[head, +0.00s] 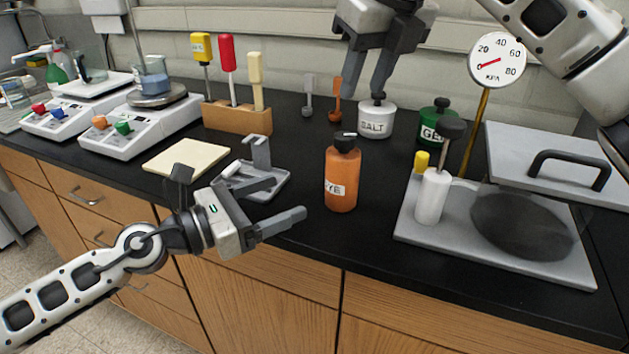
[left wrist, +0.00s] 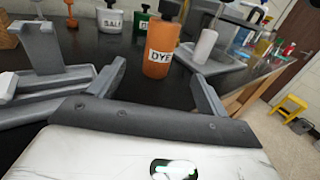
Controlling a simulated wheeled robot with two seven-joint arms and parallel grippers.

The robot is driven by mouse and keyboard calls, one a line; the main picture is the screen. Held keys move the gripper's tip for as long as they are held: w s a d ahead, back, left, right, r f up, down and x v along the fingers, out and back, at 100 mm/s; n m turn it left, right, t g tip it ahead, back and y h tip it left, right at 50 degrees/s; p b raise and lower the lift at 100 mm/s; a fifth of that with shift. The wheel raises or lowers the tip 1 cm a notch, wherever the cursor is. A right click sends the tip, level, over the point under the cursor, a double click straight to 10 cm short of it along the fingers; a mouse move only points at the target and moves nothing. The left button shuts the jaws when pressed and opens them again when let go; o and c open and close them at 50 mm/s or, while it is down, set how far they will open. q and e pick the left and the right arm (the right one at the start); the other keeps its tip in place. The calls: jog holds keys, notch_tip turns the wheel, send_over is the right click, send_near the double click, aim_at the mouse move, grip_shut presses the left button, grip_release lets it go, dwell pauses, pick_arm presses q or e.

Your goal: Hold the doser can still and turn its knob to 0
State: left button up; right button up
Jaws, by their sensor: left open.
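The doser can (head: 341,181) is an orange bottle labelled DYE with a black knob (head: 345,142) bearing a white mark on top. It stands upright on the black counter near the front edge. It also shows in the left wrist view (left wrist: 162,50), beyond and between the fingers. My left gripper (head: 240,192) is open and empty, to the left of the can and apart from it. My right gripper (head: 366,92) hangs above and behind the can, fingers pointing down near the SALT jar. Its fingers look apart with nothing between them. Scale marks around the knob are too small to read.
A grey stand (head: 270,185) sits close behind my left gripper. The SALT jar (head: 376,121) and green jar (head: 434,124) stand behind the can. A grey plate (head: 500,252) with a white bottle (head: 432,197) lies to the right. A gauge (head: 497,60) rises behind it.

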aim_at(349, 171)
pick_arm(q)
jog(key=x, duration=1.4)
jog(key=shift+w+d, duration=0.25)
jog(key=shift+d, duration=0.05)
